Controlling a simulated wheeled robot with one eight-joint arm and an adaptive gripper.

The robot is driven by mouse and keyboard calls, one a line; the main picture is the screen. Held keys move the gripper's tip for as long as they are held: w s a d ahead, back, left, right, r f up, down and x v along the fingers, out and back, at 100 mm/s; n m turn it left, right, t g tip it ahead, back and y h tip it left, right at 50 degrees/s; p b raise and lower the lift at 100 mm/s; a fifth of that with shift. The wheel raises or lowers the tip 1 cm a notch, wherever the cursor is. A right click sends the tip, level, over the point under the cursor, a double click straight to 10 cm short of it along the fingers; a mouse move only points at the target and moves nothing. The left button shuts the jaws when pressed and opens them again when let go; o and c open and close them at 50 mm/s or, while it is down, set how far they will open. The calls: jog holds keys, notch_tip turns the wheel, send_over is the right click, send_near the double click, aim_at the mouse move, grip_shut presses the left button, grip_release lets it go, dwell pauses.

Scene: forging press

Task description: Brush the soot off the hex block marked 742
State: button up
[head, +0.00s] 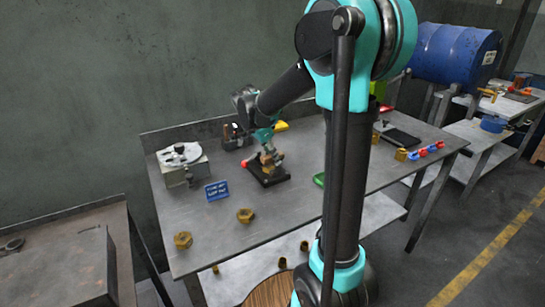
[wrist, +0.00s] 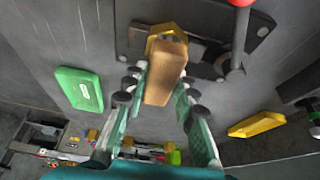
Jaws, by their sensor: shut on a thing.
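My gripper (head: 267,150) is over the dark fixture (head: 272,181) near the table's middle. In the wrist view, its fingers (wrist: 160,88) are shut on a tan wooden-looking block, seemingly the brush (wrist: 165,72). A brass hex block (wrist: 158,31) shows just beyond the brush's far end, on the dark fixture, which has a red-knobbed lever (wrist: 238,45). I cannot tell whether brush and block touch, and no number is readable. Two other brass hex blocks, one at the front left (head: 183,240) and one at the front (head: 245,215), stand apart on the table.
A round-topped device (head: 180,156) and a blue sign (head: 216,190) stand left of the fixture. A yellow piece (head: 281,126) lies behind, a green one (head: 319,180) to the right. Small red and blue items (head: 422,152) lie at the table's right. The front-left tabletop is mostly clear.

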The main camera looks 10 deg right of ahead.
aim_at(264, 157)
jog(key=shift+s+a, duration=0.35)
jog(key=shift+a, duration=0.5)
jog(key=shift+s+a, duration=0.3)
jog(key=shift+a, duration=0.5)
jog(key=shift+w+d, duration=0.35)
jog(key=shift+d, duration=0.5)
jog(key=shift+w+d, duration=0.35)
jog(key=shift+d, duration=0.5)
jog(key=shift+s+a, duration=0.35)
jog(key=shift+a, duration=0.55)
jog(key=shift+r, duration=0.1)
jog(key=shift+r, duration=3)
